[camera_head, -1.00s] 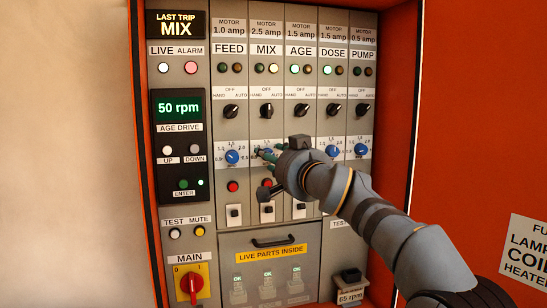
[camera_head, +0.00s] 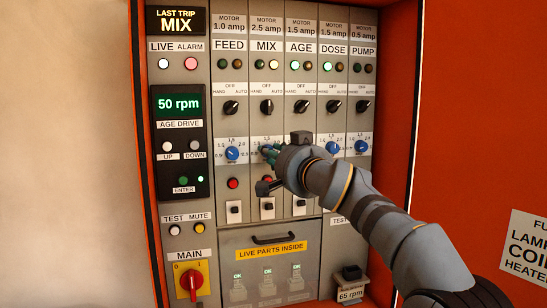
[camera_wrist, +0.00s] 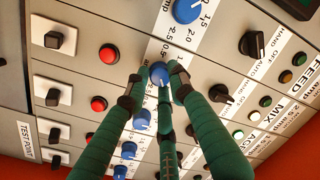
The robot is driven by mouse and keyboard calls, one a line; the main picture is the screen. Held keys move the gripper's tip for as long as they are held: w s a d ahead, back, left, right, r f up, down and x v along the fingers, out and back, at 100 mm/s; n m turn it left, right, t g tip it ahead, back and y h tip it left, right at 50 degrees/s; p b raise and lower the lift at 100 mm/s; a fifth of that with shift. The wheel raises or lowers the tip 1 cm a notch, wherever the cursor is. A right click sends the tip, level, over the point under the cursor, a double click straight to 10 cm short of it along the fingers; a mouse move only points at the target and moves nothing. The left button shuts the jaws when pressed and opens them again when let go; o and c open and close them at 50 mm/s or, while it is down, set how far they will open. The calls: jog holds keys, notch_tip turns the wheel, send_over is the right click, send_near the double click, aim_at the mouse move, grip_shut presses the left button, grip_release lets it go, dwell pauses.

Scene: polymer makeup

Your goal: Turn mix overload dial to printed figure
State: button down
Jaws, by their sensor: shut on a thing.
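The blue MIX overload dial (camera_wrist: 162,75) is in the wrist view, with a white pointer line. The green fingers of my gripper (camera_wrist: 161,71) are closed around its sides. In the head view my gripper (camera_head: 268,152) reaches the MIX column and hides most of that dial and its scale. The MIX header (camera_head: 266,29) prints MOTOR 2.5 amp. Part of a printed scale shows beside the dial in the wrist view, but the fingers cover much of it. I cannot tell which figure the pointer meets.
The blue FEED dial (camera_head: 232,153) is left of my gripper, and the DOSE dial (camera_head: 332,148) is to the right. My gripper hides the AGE dial in the head view. The FEED red button (camera_head: 232,183) and black selector switches stand close by. The display reads LAST TRIP MIX.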

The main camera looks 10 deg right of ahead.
jog(key=m+b, duration=0.3)
jog(key=m, duration=0.1)
jog(key=m+t+b, duration=0.1)
jog(key=m+b, duration=0.3)
jog(key=m, duration=0.1)
jog(key=shift+s+h, duration=0.1)
jog(key=shift+h, duration=0.2)
jog(key=shift+m, duration=0.4)
jog(key=c, duration=1.5)
grip_release()
jog(key=shift+f, duration=0.1)
jog(key=s, duration=0.5)
jog(key=s+d, duration=0.1)
jog(key=s, duration=0.1)
jog(key=shift+s+f, duration=0.15)
jog(key=shift+f, duration=0.2)
